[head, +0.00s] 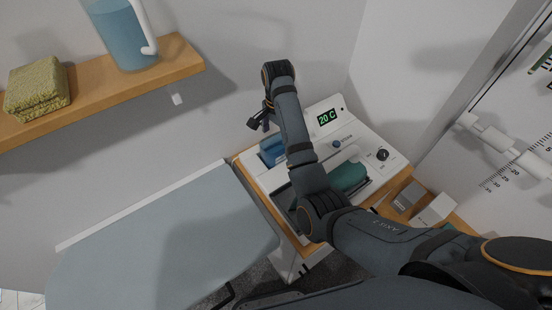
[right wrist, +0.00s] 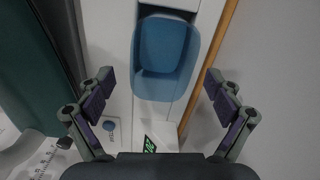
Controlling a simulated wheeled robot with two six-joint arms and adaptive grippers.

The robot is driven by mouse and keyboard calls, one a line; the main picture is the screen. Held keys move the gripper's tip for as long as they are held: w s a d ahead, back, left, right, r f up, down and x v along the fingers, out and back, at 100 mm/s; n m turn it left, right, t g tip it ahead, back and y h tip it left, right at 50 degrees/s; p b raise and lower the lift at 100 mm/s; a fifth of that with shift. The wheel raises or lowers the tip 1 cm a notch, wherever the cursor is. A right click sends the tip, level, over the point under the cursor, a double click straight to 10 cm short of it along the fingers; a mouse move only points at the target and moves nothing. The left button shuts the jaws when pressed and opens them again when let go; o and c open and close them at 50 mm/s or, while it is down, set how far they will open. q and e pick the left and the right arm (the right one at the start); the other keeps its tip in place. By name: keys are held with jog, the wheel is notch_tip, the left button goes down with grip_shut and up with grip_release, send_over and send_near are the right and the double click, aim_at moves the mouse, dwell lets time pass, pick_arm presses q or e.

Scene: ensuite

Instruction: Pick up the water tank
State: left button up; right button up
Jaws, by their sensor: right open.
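The water tank (head: 273,151) is a blue, see-through tub set in the left side of the white machine (head: 328,119) with the green "20 C" display. In the right wrist view the tank (right wrist: 163,50) lies ahead, centred between the open fingers, with its rounded rim towards me. My right gripper (head: 259,121) is open and empty, just above and behind the tank in the head view. Its fingers also show at both sides of the right wrist view (right wrist: 159,95) and appear apart from the tank. My forearm hides part of the machine. My left gripper is out of view.
A dark teal part (head: 348,177) sits on the machine's right side, close to my arm. A grey ironing board (head: 160,245) is at the left. A wooden shelf (head: 95,95) holds a blue jug (head: 120,38) and a folded towel (head: 37,85). Walls stand close behind.

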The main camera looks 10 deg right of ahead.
aim_at(275, 148)
jog(key=shift+a+f+p, duration=0.15)
jog(key=shift+f+p, duration=0.1)
jog(key=shift+p, duration=0.15)
jog(key=shift+s+a+f+p, duration=0.2)
jog(key=shift+f+p, duration=0.25)
jog(key=shift+f, duration=0.1)
notch_tip(275, 148, down, 3)
jog(key=shift+f, duration=0.15)
jog(key=shift+w+f, duration=0.1)
jog(key=c, duration=1.4)
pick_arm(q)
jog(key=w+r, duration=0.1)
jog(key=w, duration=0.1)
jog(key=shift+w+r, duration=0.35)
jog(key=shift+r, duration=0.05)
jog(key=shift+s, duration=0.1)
